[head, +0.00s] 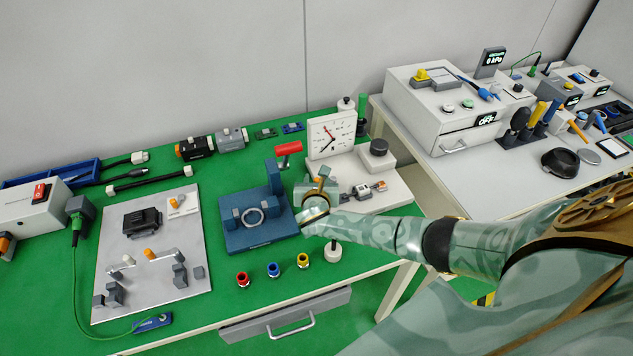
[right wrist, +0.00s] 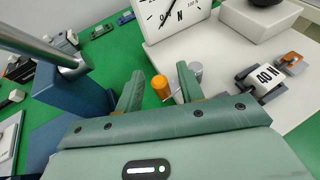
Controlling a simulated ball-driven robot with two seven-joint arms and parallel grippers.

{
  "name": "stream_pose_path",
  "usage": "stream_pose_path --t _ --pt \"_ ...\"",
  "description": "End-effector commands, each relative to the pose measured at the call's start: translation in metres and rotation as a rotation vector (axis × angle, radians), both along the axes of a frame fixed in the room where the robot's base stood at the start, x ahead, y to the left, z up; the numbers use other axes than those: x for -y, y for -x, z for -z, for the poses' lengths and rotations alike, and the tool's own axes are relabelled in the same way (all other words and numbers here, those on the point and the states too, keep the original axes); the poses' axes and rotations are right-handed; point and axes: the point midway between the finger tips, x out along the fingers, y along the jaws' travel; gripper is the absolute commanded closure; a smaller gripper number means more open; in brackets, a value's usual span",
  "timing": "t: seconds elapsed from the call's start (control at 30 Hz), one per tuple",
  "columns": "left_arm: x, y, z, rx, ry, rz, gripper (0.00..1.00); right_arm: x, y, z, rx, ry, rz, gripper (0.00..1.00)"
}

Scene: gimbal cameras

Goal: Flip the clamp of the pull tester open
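The pull tester stands on the green bench with a white base (head: 398,196) and a white dial gauge (head: 332,137) marked N; the dial also shows in the right wrist view (right wrist: 172,14). An orange-ended clamp lever (right wrist: 161,86) shows in the right wrist view, with a grey metal part (right wrist: 196,70) just to its right. My right gripper (head: 317,190) is over the tester's left end. In the right wrist view its two fingers (right wrist: 160,88) are apart, with the orange end between them; contact cannot be told. The gripper hides much of the clamp in the head view. My left gripper is not in view.
A blue press (head: 258,232) with a red handle (head: 288,148) stands close left of my right gripper. A black knob (head: 379,147) and a block marked 40 N (right wrist: 268,76) are on the tester's right. Several coloured fittings (head: 273,270) line the bench front.

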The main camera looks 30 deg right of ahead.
Motion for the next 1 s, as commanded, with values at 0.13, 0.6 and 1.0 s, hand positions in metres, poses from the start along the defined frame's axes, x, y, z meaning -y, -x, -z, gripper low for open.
stream_pose_path --t 0.13,0.6,1.0 --pt "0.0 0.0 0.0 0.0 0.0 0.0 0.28 0.0 0.0 0.0 0.0 0.0 0.0 0.68" --pt "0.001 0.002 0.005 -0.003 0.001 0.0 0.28 -0.001 -0.01 0.001 0.002 -0.002 0.15 1.0" --pt "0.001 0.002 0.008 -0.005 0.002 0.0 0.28 0.002 -0.014 -0.001 0.002 0.001 0.245 1.0"
